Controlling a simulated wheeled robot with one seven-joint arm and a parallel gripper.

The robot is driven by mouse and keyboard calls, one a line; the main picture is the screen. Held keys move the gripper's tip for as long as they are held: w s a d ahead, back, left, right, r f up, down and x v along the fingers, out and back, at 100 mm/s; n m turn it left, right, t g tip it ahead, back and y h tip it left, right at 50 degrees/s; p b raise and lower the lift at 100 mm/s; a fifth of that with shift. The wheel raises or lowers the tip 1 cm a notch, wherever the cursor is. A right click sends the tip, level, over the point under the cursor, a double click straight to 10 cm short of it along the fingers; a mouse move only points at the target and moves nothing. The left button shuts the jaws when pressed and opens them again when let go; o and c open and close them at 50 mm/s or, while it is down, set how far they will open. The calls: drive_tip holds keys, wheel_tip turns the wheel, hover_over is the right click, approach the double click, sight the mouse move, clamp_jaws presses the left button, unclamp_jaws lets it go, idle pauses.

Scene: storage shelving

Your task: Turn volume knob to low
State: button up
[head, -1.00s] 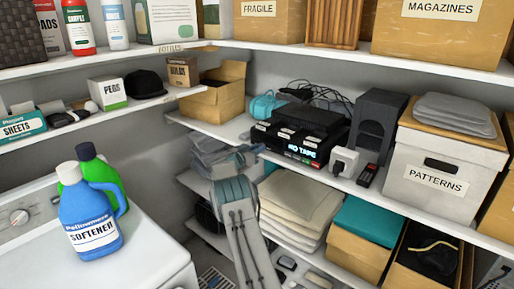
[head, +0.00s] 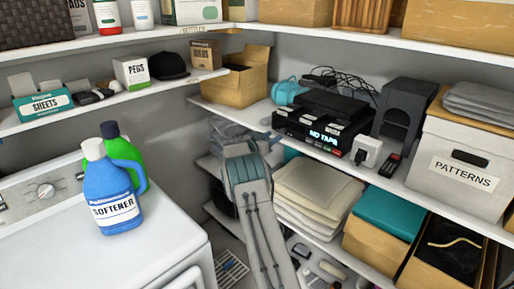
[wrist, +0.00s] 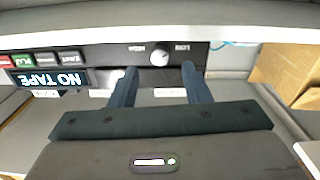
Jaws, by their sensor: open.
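The black tape deck (head: 300,121) sits on the middle shelf with a lit "NO TAPE" display (head: 323,138). In the wrist view its front (wrist: 110,56) appears upside down, with the display (wrist: 58,79) at left. Contact cannot be told.
A power adapter (head: 368,150), a black speaker-like box (head: 405,112) and a teal coiled item (head: 289,92) stand around the deck. An open cardboard box (head: 235,84) is to its left. Folded linens (head: 317,192) lie below. A washer top (head: 165,240) holds two bottles.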

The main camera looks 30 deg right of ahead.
drive_tip(key=b+v, duration=0.2)
drive_tip(key=v, duration=0.8)
